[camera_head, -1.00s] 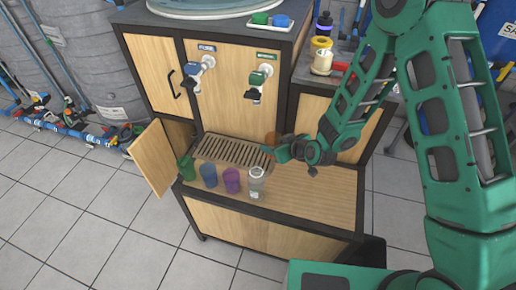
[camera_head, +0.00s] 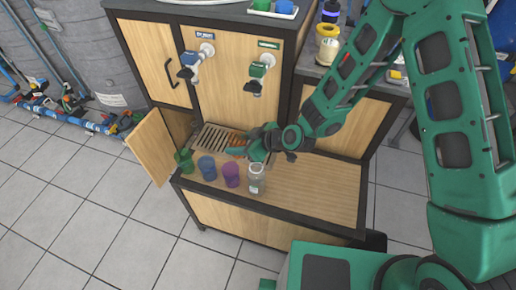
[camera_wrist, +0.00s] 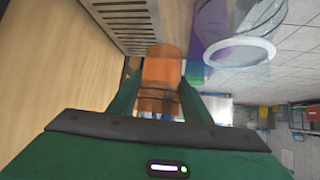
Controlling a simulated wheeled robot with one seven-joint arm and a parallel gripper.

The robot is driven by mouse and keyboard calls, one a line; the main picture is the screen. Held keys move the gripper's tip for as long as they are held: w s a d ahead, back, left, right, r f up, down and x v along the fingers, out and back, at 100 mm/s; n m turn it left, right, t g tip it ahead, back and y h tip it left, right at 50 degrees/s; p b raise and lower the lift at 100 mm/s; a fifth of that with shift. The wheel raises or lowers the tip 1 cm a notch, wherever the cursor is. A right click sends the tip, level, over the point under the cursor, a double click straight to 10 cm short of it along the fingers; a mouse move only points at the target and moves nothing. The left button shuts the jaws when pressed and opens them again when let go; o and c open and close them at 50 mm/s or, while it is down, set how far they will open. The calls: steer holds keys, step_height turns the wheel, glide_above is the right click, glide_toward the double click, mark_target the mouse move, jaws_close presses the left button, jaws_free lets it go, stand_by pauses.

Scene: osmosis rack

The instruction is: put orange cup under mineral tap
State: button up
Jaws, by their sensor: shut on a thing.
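My gripper (camera_head: 240,152) is shut on the orange cup (camera_head: 236,138). In the wrist view the cup (camera_wrist: 162,72) sits between the fingers, in front of my gripper (camera_wrist: 158,85). In the head view the cup is over the slatted drip tray (camera_head: 208,150), partly hidden by my gripper; I cannot tell whether it touches the slats. The label text is too small to read.
A green cup (camera_head: 184,161), a blue cup (camera_head: 207,168), a purple cup (camera_head: 231,175) and a clear jar (camera_head: 256,180) stand along the front of the shelf, close to my gripper. The wooden shelf (camera_head: 315,195) is clear on the right. An open door (camera_head: 150,148) sticks out at left.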

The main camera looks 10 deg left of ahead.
steer(key=w+d+f, duration=0.1)
steer(key=w+f, duration=0.1)
steer(key=w+d+f, duration=0.1)
steer(key=w+d, duration=0.1)
steer(key=w, duration=0.1)
steer(key=w+d+f, duration=0.2)
steer(key=shift+w+d+f, duration=0.1)
steer(key=shift+w+f, duration=0.25)
steer(key=shift+w, duration=0.05)
steer(key=shift+w+f, duration=0.1)
steer(key=shift+f, duration=1.9)
steer(key=o, duration=1)
steer(key=shift+f, duration=0.1)
steer(key=v, duration=1.2)
